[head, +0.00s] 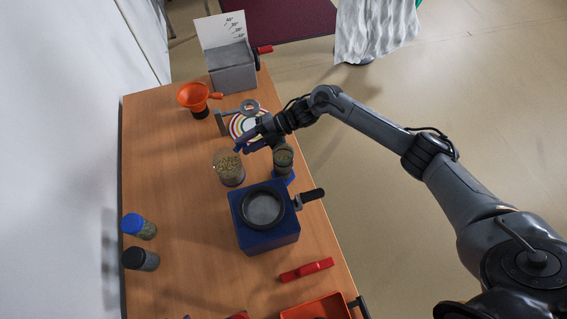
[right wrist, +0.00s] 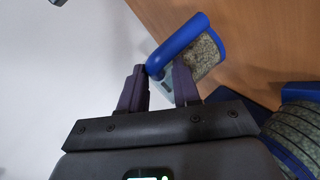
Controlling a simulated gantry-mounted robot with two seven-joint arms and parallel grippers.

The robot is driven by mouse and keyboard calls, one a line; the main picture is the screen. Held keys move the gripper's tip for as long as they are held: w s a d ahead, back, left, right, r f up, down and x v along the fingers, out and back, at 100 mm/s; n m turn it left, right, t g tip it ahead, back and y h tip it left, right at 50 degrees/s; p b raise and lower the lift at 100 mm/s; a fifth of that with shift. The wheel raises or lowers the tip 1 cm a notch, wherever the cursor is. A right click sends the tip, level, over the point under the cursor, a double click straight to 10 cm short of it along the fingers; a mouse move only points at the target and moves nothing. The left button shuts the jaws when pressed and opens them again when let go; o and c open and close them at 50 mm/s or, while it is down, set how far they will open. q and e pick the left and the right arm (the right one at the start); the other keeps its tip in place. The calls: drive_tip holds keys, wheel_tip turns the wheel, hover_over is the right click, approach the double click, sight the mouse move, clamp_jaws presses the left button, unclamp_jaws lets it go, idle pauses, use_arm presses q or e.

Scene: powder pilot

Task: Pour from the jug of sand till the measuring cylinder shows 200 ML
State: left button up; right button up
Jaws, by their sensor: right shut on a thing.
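The jug of sand (head: 228,170) is a clear vessel with greenish-tan grains inside, left of the measuring cylinder in the head view. In the right wrist view the jug (right wrist: 204,58) shows a blue rim and blue handle. My right gripper (head: 242,147) is shut on the jug's handle; its fingers (right wrist: 160,88) flank the handle. The measuring cylinder (head: 283,158) stands on a blue foot close to the table's right edge. Its ringed wall (right wrist: 302,125) shows in the right wrist view with sand-coloured contents; the level cannot be read. My left gripper is out of view.
A blue box with a round sieve-like top (head: 264,232) stands just in front. An orange funnel (head: 194,96), a coloured ring target (head: 243,125) and a grey box (head: 232,70) are behind. A red bar (head: 306,270) lies near the front.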

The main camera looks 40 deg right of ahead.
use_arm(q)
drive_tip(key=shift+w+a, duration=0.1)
use_arm(e)
drive_tip(key=shift+d+f, duration=0.1)
drive_tip(key=shift+f, duration=0.05)
clamp_jaws()
use_arm(q)
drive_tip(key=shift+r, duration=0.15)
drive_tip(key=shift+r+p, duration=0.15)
drive_tip(key=shift+p, duration=0.2)
use_arm(e)
drive_tip(key=shift+r, duration=0.35)
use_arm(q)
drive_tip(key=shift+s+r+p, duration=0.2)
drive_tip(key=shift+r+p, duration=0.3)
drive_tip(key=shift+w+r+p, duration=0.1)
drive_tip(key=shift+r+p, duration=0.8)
use_arm(e)
wheel_tip(320, 180, up, 5)
drive_tip(key=shift+f, duration=0.15)
